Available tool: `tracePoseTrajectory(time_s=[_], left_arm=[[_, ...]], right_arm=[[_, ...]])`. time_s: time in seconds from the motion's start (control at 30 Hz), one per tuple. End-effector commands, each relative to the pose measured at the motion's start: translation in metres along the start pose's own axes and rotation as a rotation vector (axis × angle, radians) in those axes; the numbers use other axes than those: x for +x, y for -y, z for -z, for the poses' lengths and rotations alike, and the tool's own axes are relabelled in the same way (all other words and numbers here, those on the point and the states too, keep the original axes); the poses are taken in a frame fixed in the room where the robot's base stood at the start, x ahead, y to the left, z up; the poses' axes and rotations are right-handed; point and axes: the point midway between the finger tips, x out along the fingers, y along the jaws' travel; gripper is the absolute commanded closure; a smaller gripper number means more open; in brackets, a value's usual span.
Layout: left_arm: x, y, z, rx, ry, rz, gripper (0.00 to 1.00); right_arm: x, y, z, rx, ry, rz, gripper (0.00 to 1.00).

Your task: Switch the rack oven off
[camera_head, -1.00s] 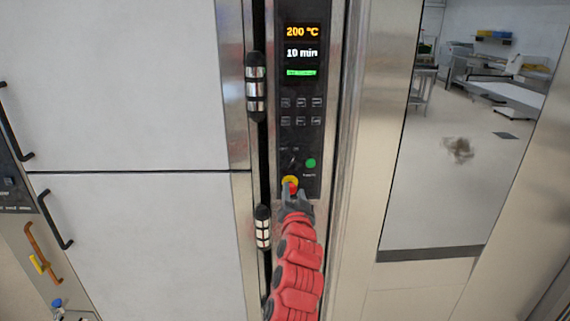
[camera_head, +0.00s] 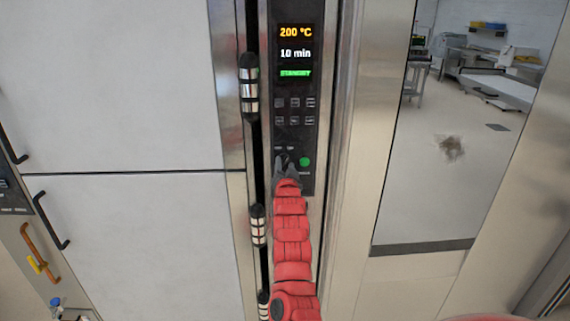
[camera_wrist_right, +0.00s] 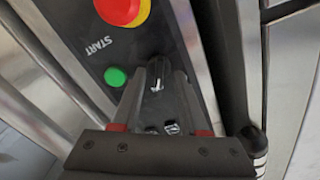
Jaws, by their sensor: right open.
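The rack oven's control panel (camera_head: 296,120) is a tall dark strip. Its display (camera_head: 296,52) reads 200 °C, 10 min and a green STANDBY. A green START button (camera_head: 305,161) sits low on the panel; it also shows in the right wrist view (camera_wrist_right: 115,77). A small dark rotary switch (camera_wrist_right: 156,85) is beside it. My right gripper (camera_head: 287,162) is open at this switch, its fingers (camera_wrist_right: 160,78) on either side of it; contact is unclear. The red emergency stop on yellow (camera_wrist_right: 120,8) is in the right wrist view and hidden by my gripper in the head view. My left gripper is out of view.
Black-and-silver door fittings (camera_head: 249,87) run down just left of the panel. White oven doors (camera_head: 120,90) with black handles (camera_head: 53,221) fill the left. A steel frame (camera_head: 345,150) stands right of the panel, with a reflective pane (camera_head: 440,140) beyond.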

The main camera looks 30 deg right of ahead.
Motion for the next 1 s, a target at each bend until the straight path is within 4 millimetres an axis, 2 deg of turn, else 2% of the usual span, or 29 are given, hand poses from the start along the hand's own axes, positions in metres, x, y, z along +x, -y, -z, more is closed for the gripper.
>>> tracePoseTrajectory(time_s=[0.13, 0.43, 0.67, 0.7, 1.0], left_arm=[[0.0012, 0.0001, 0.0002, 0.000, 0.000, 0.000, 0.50], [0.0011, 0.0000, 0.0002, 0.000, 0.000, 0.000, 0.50], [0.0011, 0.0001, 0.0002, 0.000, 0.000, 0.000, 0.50], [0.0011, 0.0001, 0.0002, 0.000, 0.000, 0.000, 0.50], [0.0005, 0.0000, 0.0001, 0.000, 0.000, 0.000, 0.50]], right_arm=[[0.0069, 0.0001, -0.0005, 0.000, 0.003, 0.000, 0.56], [0.0080, -0.0006, -0.0008, 0.001, 0.003, 0.000, 0.56], [0.0078, -0.0006, -0.0008, 0.001, 0.003, 0.000, 0.98], [0.0078, -0.0006, -0.0009, 0.001, 0.003, 0.000, 1.00], [0.0077, -0.0005, -0.0011, -0.001, 0.002, 0.000, 1.00]])
